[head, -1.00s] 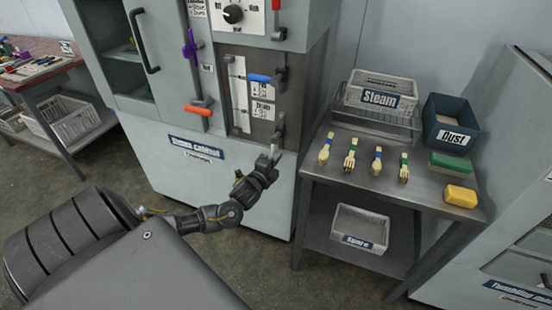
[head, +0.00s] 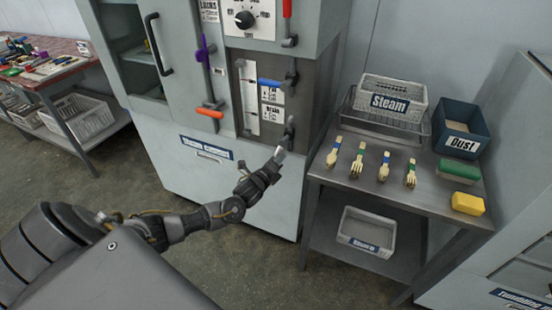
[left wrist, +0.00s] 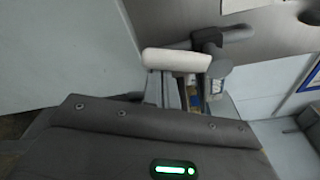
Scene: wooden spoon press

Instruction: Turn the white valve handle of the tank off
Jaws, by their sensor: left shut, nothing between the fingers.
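The white valve handle (head: 280,153) hangs from a grey valve fitting (head: 289,131) at the lower right of the steam cabinet's (head: 240,175) grey panel. In the left wrist view the white handle (left wrist: 177,60) lies level, joined to the grey valve fitting (left wrist: 218,67) at its right. My left gripper (head: 273,163) is at the handle's lower end in the head view. Its shut fingers (left wrist: 172,88) reach up to the handle's underside in the left wrist view, with nothing between them. Whether they touch it I cannot tell. My right gripper is not in view.
Other levers sit close by: orange (head: 209,113), blue (head: 271,82), purple (head: 202,48) and red (head: 287,9). A metal table (head: 390,205) on the right holds wooden spoons, the Steam crate (head: 392,86) and the Dust bin (head: 462,121). Floor shows in front of the cabinet.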

